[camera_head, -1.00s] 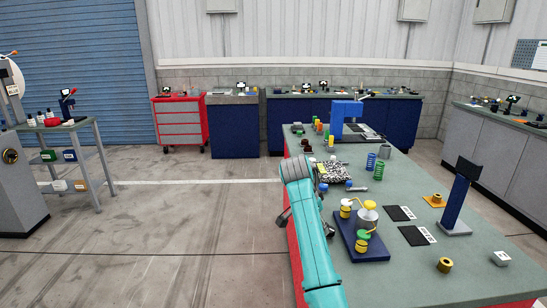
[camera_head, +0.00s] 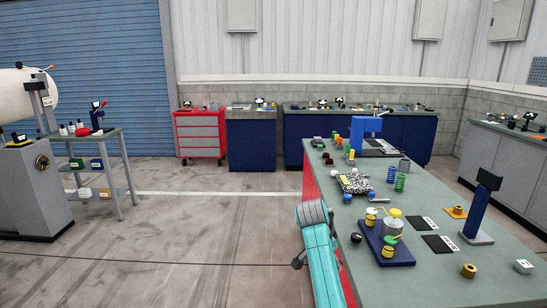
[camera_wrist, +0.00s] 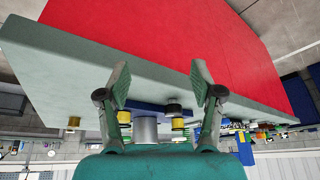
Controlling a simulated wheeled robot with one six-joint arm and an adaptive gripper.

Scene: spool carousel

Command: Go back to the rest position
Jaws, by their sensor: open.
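My gripper (camera_wrist: 162,88) is open and empty in the wrist view, its two fingers spread with nothing between them. In the head view my teal arm is at the near left edge of the workbench (camera_head: 450,205), and the gripper is mostly hidden behind it. The spool carousel (camera_head: 388,243) stands on the bench right of my arm, a blue base with a grey centre and yellow and green-topped spools. In the wrist view the carousel (camera_wrist: 146,128) appears beyond the fingers, apart from them, and the bench looks upside down.
A shelf cart (camera_head: 100,165) stands at left. The floor (camera_head: 200,225) left of the bench is clear.

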